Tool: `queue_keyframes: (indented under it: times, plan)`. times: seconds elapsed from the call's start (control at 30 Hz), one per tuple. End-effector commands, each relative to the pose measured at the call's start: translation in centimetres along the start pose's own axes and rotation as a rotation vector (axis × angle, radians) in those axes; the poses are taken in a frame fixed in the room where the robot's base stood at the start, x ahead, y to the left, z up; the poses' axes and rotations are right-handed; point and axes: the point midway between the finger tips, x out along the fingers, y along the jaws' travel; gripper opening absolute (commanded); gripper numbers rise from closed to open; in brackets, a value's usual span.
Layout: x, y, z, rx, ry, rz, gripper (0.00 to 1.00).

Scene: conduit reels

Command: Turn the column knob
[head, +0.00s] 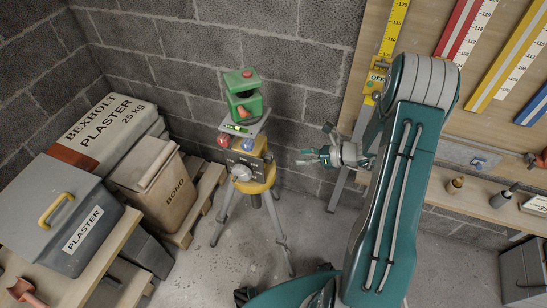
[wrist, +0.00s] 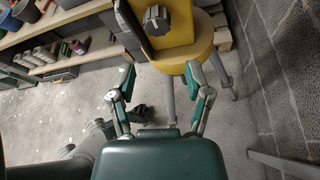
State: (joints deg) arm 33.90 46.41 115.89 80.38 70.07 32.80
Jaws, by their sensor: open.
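A yellow instrument head (head: 252,168) stands on a grey tripod, with a dark panel and a round silver knob (head: 241,172) on its front. I cannot tell which of these is the column knob. My gripper (head: 305,157) is right of the head, pointing left towards it, apart from it. In the wrist view my gripper (wrist: 160,72) has its fingers spread and empty, with the dark knob beyond the gap between them.
A green device (head: 244,98) with red parts sits above the yellow head. A board with coloured rulers and a shelf (head: 480,200) are at right. Floor around the tripod is mostly clear.

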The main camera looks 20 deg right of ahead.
Motion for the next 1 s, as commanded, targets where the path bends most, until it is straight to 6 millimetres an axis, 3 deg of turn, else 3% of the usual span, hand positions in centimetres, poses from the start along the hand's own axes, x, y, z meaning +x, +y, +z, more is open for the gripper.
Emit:
queue_keyframes:
  times: [0.53, 0.7, 0.97, 1.0]
  plan:
    - [9.0, 0.1, 0.0, -0.005, 0.002, 0.007, 0.64]
    - [10.1, 0.1, -0.1, -0.004, 0.002, 0.005, 0.64]
    - [10.2, 0.1, 0.0, -0.004, 0.002, 0.004, 0.64]
    - [10.2, 0.1, 0.0, -0.004, 0.002, 0.004, 0.46]
